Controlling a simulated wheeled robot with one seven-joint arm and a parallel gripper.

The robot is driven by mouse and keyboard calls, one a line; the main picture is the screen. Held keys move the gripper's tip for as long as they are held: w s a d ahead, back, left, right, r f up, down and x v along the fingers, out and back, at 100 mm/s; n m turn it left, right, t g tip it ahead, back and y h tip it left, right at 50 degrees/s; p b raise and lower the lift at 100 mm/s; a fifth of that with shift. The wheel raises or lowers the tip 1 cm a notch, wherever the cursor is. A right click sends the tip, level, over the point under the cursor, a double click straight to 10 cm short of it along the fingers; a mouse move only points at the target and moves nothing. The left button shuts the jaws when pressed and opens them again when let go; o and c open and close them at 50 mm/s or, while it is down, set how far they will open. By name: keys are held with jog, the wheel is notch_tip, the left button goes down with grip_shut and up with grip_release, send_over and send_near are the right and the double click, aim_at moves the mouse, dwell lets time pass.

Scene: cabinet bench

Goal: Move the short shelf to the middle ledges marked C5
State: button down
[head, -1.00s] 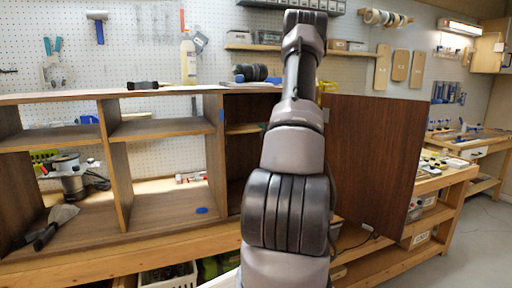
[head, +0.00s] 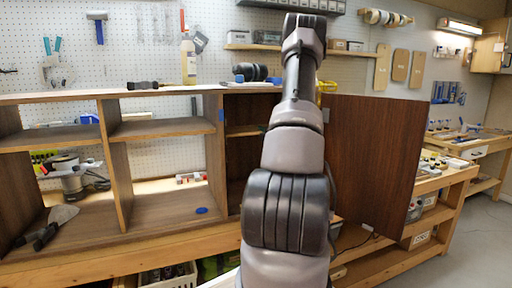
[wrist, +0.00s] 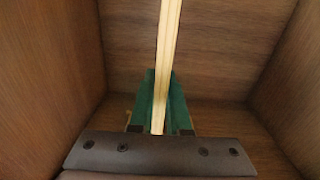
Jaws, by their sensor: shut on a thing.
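The short shelf (wrist: 169,45) shows edge-on in the wrist view as a pale wooden strip running up from my gripper. My gripper (wrist: 159,118), with green fingers, is shut on its near end. Dark wooden cabinet walls stand on both sides, with a wooden panel behind. In the head view, part of a shelf (head: 243,131) shows inside the right compartment, left of my arm. My arm hides the rest of that compartment and my gripper there. No C5 mark or ledge can be made out.
The cabinet door (head: 372,160) stands open to the right of my arm. The left compartments hold fixed shelves (head: 163,127), a router-like tool (head: 68,180) and a trowel (head: 55,222). A bottle (head: 189,62) and a black roll (head: 250,72) stand on or behind the cabinet top.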

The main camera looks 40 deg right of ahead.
jog(key=c, duration=0.8)
grip_release()
jog(key=shift+f, duration=0.1)
jog(key=shift+o, duration=0.3)
jog(key=shift+o, duration=1.3)
jog(key=shift+s, duration=0.1)
jog(key=v, duration=1.1)
jog(key=shift+s+a+r, duration=0.2)
jog(key=shift+s+r, duration=0.05)
jog(key=shift+s, duration=0.15)
jog(key=shift+d, duration=0.1)
